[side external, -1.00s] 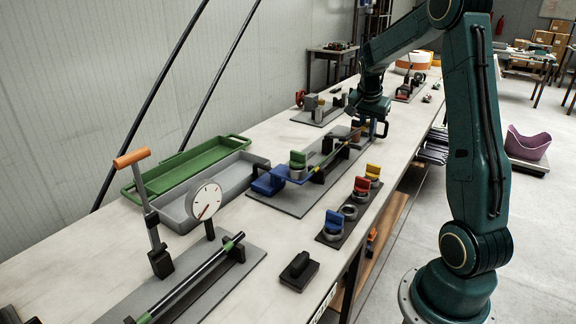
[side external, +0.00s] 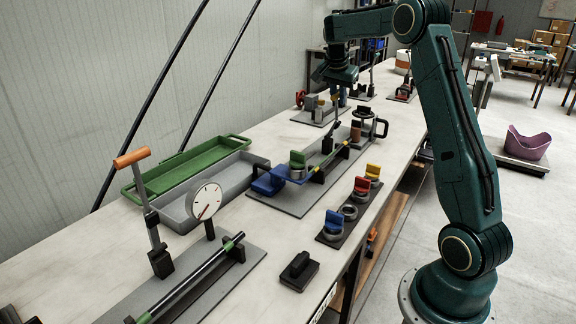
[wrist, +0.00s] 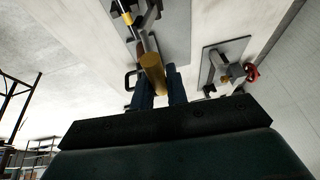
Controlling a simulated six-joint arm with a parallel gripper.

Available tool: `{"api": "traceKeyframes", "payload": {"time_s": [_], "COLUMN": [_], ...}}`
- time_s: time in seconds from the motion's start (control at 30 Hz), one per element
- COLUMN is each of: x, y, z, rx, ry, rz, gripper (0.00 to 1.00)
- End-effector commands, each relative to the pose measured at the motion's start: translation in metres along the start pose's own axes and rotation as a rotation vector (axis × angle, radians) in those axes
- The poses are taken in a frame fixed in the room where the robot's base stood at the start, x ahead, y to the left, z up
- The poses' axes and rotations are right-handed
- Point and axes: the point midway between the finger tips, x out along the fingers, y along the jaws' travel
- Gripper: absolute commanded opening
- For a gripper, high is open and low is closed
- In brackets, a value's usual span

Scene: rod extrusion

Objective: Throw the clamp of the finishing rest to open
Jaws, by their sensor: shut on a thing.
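The rod station (side external: 305,195) is a grey plate with a blue block, a green-topped knob and a thin rod with yellow marks. A clamp lever (side external: 335,108) stands close to upright at its far half, beside the rod. My gripper (side external: 338,88) is at the lever's top end. In the wrist view, the lever's yellow handle (wrist: 152,66) lies between the two dark blue fingers of my gripper (wrist: 160,84), which are shut on it. The lever's foot is partly hidden, and its exact angle is hard to tell.
A dial gauge (side external: 205,200) and an orange-handled lever (side external: 145,195) are nearer. Green (side external: 188,152) and grey trays lie along the wall. A board with coloured knobs (side external: 348,212) lies at the front edge.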

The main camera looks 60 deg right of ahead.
Motion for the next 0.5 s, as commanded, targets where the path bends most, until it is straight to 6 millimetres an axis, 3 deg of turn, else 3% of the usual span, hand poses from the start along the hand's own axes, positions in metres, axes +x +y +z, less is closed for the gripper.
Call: {"api": "traceKeyframes", "payload": {"time_s": [0.2, 0.5], "x": [0.002, 0.004], "y": [-0.024, -0.038], "z": [0.003, 0.004], "rx": [-0.007, -0.006], "ry": [-0.005, -0.004], "rz": [0.001, 0.001], "gripper": [0.00, 0.00]}}
